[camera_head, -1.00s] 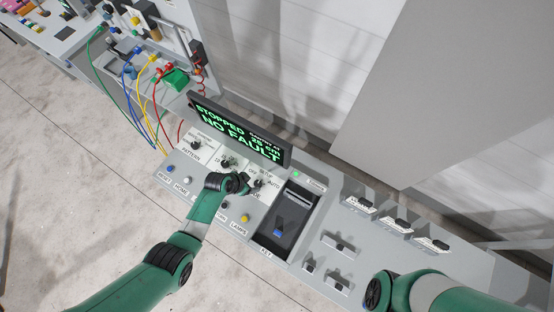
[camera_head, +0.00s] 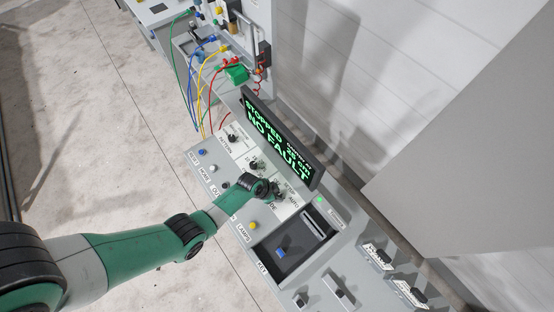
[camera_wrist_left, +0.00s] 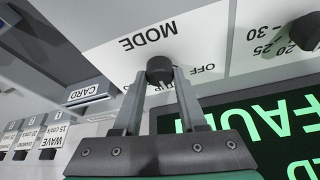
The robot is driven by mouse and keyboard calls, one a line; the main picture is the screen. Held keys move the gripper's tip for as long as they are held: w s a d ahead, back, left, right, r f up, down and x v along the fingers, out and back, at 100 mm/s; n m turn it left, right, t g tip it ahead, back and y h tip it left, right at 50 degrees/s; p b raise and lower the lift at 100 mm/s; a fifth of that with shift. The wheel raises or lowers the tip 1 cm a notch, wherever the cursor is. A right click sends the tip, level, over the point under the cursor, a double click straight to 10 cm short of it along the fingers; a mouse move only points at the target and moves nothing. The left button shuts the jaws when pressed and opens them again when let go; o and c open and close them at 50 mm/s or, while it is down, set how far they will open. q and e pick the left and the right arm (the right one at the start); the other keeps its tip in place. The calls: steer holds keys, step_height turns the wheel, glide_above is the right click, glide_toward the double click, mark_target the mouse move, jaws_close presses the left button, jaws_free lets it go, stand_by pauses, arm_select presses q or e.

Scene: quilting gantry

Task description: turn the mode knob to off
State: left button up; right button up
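The black mode knob (camera_wrist_left: 160,69) stands on the white panel in the left wrist view, beside the upside-down word MODE. OFF is printed to its right; the lettering below it is partly covered by my fingers. Which mark the knob points at cannot be made out. My left gripper (camera_wrist_left: 160,82) has one finger on each side of the knob, tips close to its sides; whether they press on it is unclear. In the head view my left gripper (camera_head: 275,191) is at the mode dial and largely covers the knob. My right gripper is out of view.
The lit display (camera_head: 278,140) reads STOPPED, NO FAULT and stands close behind the dials. Another knob (camera_wrist_left: 305,31) with a number scale is nearby. A dark card recess (camera_head: 287,246), a yellow button (camera_head: 253,225) and several switches share the console. Cables hang at the back.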

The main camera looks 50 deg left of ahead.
arm_select(q)
jaws_close()
steer(key=shift+n, duration=0.5)
steer(key=n+y, duration=0.1)
steer(key=n, duration=0.2)
steer(key=shift+d+n+y, duration=0.2)
steer(key=shift+n+y, duration=0.1)
steer(key=shift+y, duration=0.1)
steer(key=shift+n+g+y+b, duration=0.35)
steer(key=shift+n+y, duration=0.45)
steer(key=shift+n, duration=1.4)
steer(key=o, duration=0.7)
jaws_free()
steer(key=shift+c, duration=0.2)
